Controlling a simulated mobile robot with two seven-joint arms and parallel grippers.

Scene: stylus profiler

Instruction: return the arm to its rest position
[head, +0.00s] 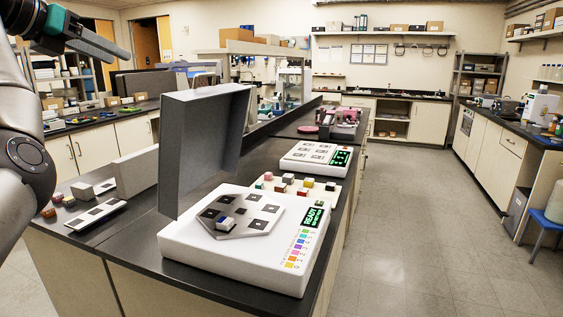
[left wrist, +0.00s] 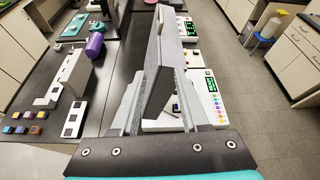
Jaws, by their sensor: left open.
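My left arm comes in from the left in the head view, bent up high. Its teal and black left gripper (head: 122,52) is in the upper left corner, above and away from the bench, with nothing seen in it. In the left wrist view its two grey fingers are spread apart. The white profiler (head: 175,240) stands on the dark bench with its grey lid (head: 195,150) raised. Its screen (head: 314,216) reads READY. My right gripper is not seen.
A second white device (head: 318,157) stands behind, with several coloured blocks (head: 282,187) between. Left of the lid are a white slotted tray (head: 96,214), a pale upright block (head: 135,170) and small blocks (head: 48,212). The floor (head: 420,230) at right is clear.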

